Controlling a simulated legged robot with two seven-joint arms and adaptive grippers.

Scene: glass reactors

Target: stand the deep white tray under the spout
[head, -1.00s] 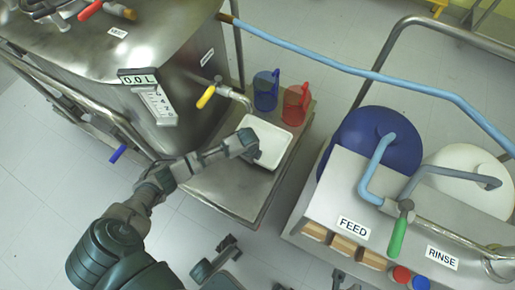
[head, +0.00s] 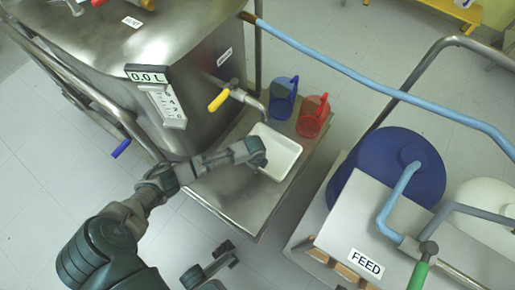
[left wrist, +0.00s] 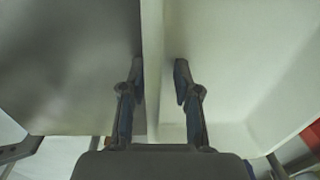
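The deep white tray (head: 286,153) stands on the steel shelf beside the tank, in the head view. The spout (head: 258,104) of the yellow-handled tap ends close to the tray's far left corner; the exact gap cannot be told. My left gripper (head: 257,153) is at the tray's left wall. In the left wrist view my left gripper (left wrist: 158,80) is open, its fingers apart on either side of the tray wall (left wrist: 152,40), one inside the tray. My right gripper (head: 210,264) appears at the bottom of the head view, fingers apart, seemingly empty.
A blue jug (head: 283,100) and a red jug (head: 312,118) stand just behind the tray. The shelf's near part (head: 240,205) is bare. The feed cart (head: 345,215) with a blue drum (head: 395,165) stands to the right. A blue hose (head: 370,80) crosses behind.

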